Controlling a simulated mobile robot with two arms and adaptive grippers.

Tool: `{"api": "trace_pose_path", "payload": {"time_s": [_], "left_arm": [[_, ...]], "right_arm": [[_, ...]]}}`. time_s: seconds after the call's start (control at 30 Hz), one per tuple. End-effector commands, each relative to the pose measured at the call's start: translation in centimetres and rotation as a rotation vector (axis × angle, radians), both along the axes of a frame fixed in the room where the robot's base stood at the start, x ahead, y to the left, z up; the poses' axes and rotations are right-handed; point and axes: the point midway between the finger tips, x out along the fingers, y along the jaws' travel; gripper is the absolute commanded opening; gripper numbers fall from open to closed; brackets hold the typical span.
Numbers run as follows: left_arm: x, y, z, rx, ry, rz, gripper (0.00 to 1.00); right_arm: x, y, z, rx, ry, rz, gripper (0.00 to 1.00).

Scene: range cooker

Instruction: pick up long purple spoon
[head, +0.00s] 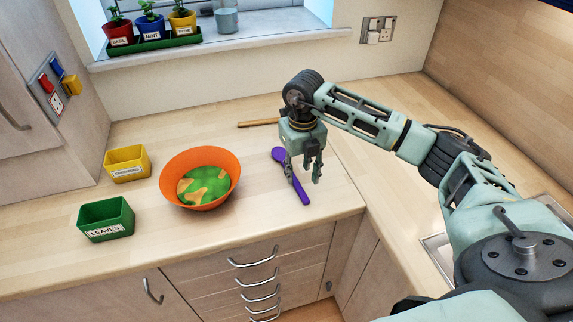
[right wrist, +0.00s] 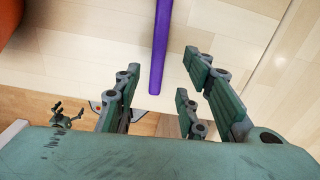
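The long purple spoon (head: 280,156) lies on the wooden counter, its bowl toward the back and its handle toward the front edge. My right gripper (head: 304,179) is open above the handle, with its fingers pointing down. In the right wrist view the purple handle (right wrist: 161,40) runs down into the gap between the open fingers (right wrist: 161,76), touching none that I can see. The height of the fingers above the counter is hard to judge. My left gripper (right wrist: 67,115) shows small at the lower left of the right wrist view, fingers apart and empty; it is outside the head view.
An orange bowl (head: 226,188) with green and tan contents stands left of the spoon. A yellow bin (head: 128,167) and a green bin (head: 106,226) stand farther left. A wooden utensil (head: 258,123) lies behind. Bare counter surrounds the spoon; drawers (head: 256,263) are below.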

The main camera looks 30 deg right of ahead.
Motion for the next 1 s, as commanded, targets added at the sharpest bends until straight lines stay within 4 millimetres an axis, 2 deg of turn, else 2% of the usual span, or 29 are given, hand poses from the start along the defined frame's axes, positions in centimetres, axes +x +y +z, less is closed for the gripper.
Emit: {"api": "trace_pose_path", "payload": {"time_s": [0.13, 0.3, 0.57, 1.0], "left_arm": [[-0.3, 0.0, 2.0, 0.001, 0.004, 0.000, 1.00], [-0.2, 0.0, 2.4, 0.001, 0.004, -0.001, 1.00], [0.0, 0.0, 2.3, 0.000, 0.000, -0.002, 1.00], [0.2, -0.1, 2.3, -0.001, -0.002, -0.003, 1.00]], "right_arm": [[-0.9, 0.4, -1.8, 0.002, 0.006, 0.002, 0.38], [-0.7, 0.4, -4.0, 0.003, 0.002, 0.002, 0.38], [-0.7, 0.4, -4.5, 0.002, 0.000, 0.003, 0.38], [-0.7, 0.4, -4.5, 0.003, -0.001, 0.002, 0.00]]}}
